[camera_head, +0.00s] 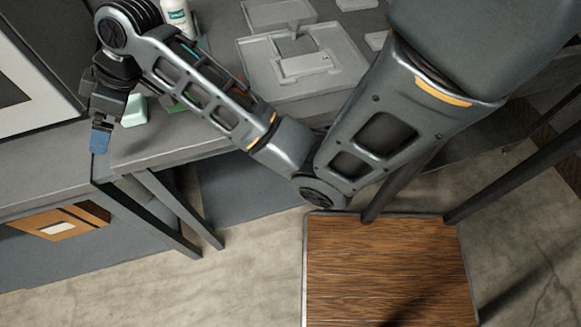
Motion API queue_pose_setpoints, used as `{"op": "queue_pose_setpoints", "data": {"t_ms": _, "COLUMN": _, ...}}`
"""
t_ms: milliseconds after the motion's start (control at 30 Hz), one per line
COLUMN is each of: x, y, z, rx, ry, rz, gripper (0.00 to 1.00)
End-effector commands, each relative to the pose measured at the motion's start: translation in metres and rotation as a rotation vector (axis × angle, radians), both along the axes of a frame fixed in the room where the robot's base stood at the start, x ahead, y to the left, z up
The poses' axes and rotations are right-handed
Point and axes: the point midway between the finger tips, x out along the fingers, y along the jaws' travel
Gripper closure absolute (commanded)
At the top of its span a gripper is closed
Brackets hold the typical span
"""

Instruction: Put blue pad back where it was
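My gripper (104,119) is at the upper left, pointing down. It is shut on a small blue pad (100,141), whose lower part shows below the fingers. The pad hangs upright in front of the grey bench's (170,148) left part, near the gap between it and the lower grey surface at left. I cannot tell its exact height or whether it touches anything. My own arm hides part of the bench top behind it.
A pale green block (135,111) lies just right of my gripper. A white bottle (178,17) and a grey tray (262,75) with grey parts stand on the bench. A wood-topped stool (390,262) stands in front. An orange-brown box (62,217) sits low at left.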

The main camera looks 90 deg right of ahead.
Motion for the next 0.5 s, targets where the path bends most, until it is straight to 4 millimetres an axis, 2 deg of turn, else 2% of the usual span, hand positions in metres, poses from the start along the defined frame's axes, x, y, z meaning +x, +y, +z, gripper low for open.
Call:
{"op": "queue_pose_setpoints", "data": {"t_ms": 33, "x": -0.004, "y": 0.025, "z": -0.013, "rx": 0.034, "ry": -0.029, "rz": -0.025, "gripper": 0.00}}
{"op": "queue_pose_setpoints", "data": {"t_ms": 200, "x": -0.023, "y": 0.079, "z": -0.040, "rx": 0.104, "ry": -0.131, "rz": -0.135, "gripper": 0.00}}
{"op": "queue_pose_setpoints", "data": {"t_ms": 367, "x": -0.056, "y": 0.115, "z": -0.059, "rx": 0.141, "ry": -0.198, "rz": -0.227, "gripper": 0.00}}
{"op": "queue_pose_setpoints", "data": {"t_ms": 500, "x": -0.099, "y": 0.140, "z": -0.071, "rx": 0.154, "ry": -0.255, "rz": -0.304, "gripper": 0.00}}
